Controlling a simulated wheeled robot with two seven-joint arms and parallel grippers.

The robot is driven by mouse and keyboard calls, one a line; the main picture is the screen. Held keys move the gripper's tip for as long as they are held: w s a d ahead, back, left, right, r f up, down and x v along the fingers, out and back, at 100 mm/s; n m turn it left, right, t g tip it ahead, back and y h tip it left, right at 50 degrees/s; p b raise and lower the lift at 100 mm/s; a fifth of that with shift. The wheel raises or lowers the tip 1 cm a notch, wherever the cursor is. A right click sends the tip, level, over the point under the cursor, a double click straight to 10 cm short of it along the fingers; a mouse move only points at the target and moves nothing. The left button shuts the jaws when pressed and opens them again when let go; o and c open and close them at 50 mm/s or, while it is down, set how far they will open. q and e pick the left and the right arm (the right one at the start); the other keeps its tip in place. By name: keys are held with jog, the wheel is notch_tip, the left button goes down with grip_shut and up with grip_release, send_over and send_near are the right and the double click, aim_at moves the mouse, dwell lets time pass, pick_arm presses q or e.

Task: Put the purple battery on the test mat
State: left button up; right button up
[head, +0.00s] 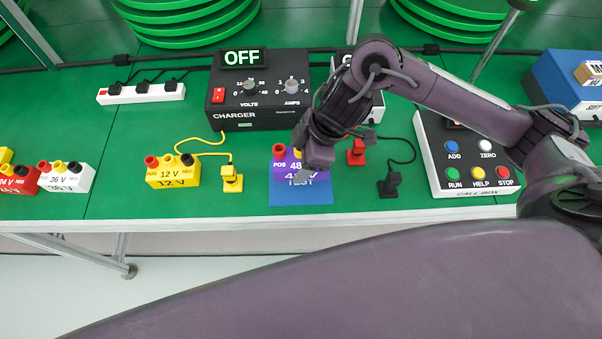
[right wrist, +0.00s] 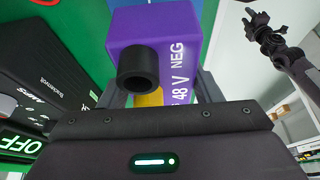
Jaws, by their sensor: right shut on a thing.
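The purple battery (head: 280,168), marked 48 V, is upright over the back part of the blue test mat (head: 300,197). The mat's front strip shows, with its TEST lettering partly covered. I cannot tell whether the battery touches the mat. My right gripper (head: 314,165) is shut on the battery and hides its right side. In the right wrist view the purple battery (right wrist: 155,28) fills the top middle, with its black NEG terminal toward the camera. A dark jointed part (right wrist: 262,30) at upper right there may be my left gripper; its jaws are unclear.
A yellow 12 V battery (head: 172,174) and a yellow plug (head: 232,181) stand left of the mat. Red (head: 356,153) and black (head: 389,184) plugs stand right of it. The charger (head: 258,100), reading OFF, is behind. A call box (head: 470,165) stands right.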

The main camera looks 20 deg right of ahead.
notch_tip(320, 180, down, 2)
jog(key=shift+f, duration=0.15)
jog(key=shift+f+b, duration=0.35)
jog(key=shift+f, duration=1.5)
jog(key=shift+f, duration=0.1)
jog(key=o, duration=1.5)
jog(key=shift+c, duration=0.2)
jog(key=shift+r, duration=0.25)
jog(key=p+v, duration=0.1)
jog(key=v, duration=1)
jog(key=shift+s+d+r, duration=0.1)
jog(key=shift+d+r, duration=0.05)
jog(key=shift+r, duration=0.2)
